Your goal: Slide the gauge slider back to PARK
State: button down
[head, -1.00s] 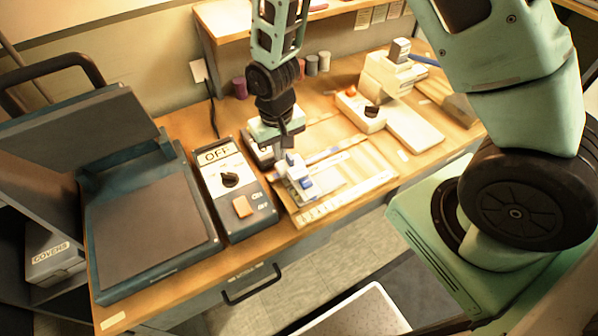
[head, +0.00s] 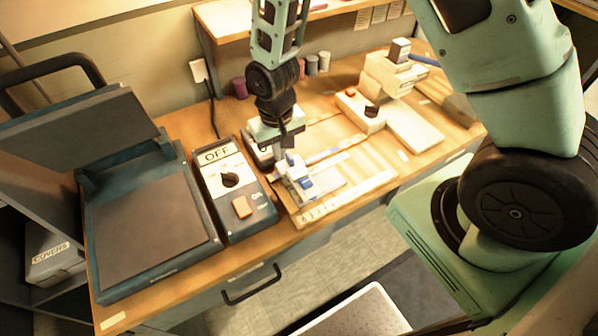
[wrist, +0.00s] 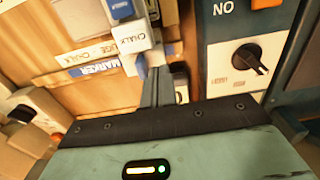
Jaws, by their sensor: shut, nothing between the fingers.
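The gauge slider appears to be the small white block with blue parts (head: 299,181), on the ruled board (head: 345,200) right of the OFF box. My gripper (head: 288,152) is just behind it and above the board, pointing down. In the wrist view the closed fingers (wrist: 158,85) reach beside a white block (wrist: 130,38) with blue parts. Whether they touch it I cannot tell. My gripper is shut and empty. Printed strips reading CHALK and MARKER (wrist: 97,70) show in the wrist view. No PARK mark can be read.
The OFF box (head: 235,190) with a black knob and orange switch stands close on the left. A dark open-lidded press (head: 150,225) is farther left. A white device with a red button (head: 362,110) stands behind right. A shelf runs along the back.

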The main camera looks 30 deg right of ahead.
jog(key=shift+f, duration=0.1)
jog(key=shift+f+b, duration=1.05)
jog(key=shift+f, duration=0.4)
jog(key=shift+d+p, duration=1.15)
jog(key=shift+d, duration=9.15)
jog(key=shift+r, duration=0.1)
notch_tip(320, 180, up, 7)
jog(key=a+p, duration=0.1)
jog(key=p, duration=0.4)
jog(key=shift+p, duration=0.35)
jog(key=shift+a, duration=0.1)
